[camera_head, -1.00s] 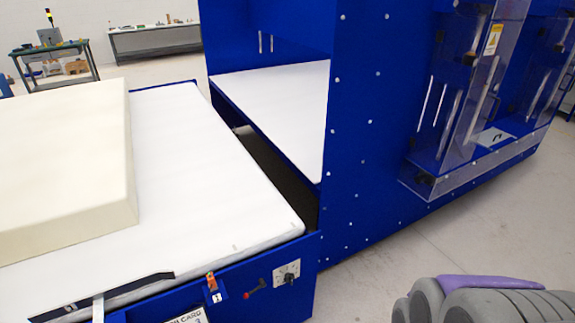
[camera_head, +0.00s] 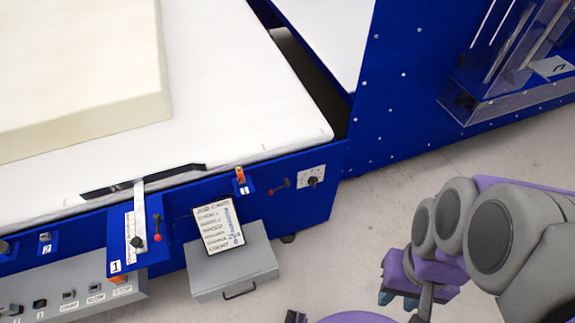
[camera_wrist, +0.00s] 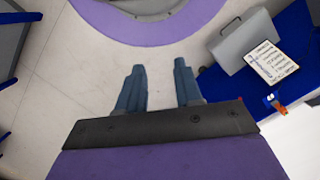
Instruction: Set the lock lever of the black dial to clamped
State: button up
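A black dial (camera_head: 312,182) sits on a small white plate at the right end of the blue front panel. A lever with a red ball (camera_head: 279,185) is just left of it. A second black knob (camera_head: 137,241) and red-ball lever (camera_head: 157,232) are on the blue bracket marked 1. Which lever position is clamped cannot be read. My gripper shows in the wrist view (camera_wrist: 160,67) with its two blue-grey fingers apart and nothing between them. It is low at the right in the head view, apart from the panel. The right-hand dial is not clear in the wrist view.
A grey box (camera_head: 235,270) stands below the panel with a written card (camera_head: 217,227) above it. A cream foam block (camera_head: 80,75) lies on the white bed (camera_head: 225,70). A blue machine wall (camera_head: 400,90) rises behind. Bare floor (camera_head: 370,220) lies between panel and arm.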

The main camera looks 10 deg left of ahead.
jog(key=shift+w+f, duration=0.15)
jog(key=shift+w, duration=0.35)
jog(key=shift+c, duration=1.4)
jog(key=w+a+f+t, duration=0.1)
jog(key=w+f, duration=0.1)
jog(key=w, duration=0.3)
jog(key=w+a+f+t, duration=0.1)
jog(key=w+f, duration=0.1)
jog(key=w, duration=0.3)
jog(key=w+a+f+n+t+p, duration=0.1)
jog(key=w+a+f, duration=0.1)
jog(key=w, duration=0.3)
jog(key=shift+w+f, duration=0.2)
jog(key=shift+w, duration=0.2)
grip_shut()
jog(key=w+a+f+n+t+y+p, duration=0.2)
jog(key=w+a+f+n+t, duration=0.3)
jog(key=w+a+f, duration=1.2)
jog(key=s+a+f+n+t+y+p, duration=0.1)
jog(key=s+a+f+t+y, duration=0.1)
jog(key=a+f, duration=0.6)
jog(key=shift+s+a+f+n+t+y, duration=0.2)
jog(key=shift+a+f+n+t+y, duration=0.15)
jog(key=shift+f+t+y, duration=0.5)
jog(key=shift+f, duration=0.2)
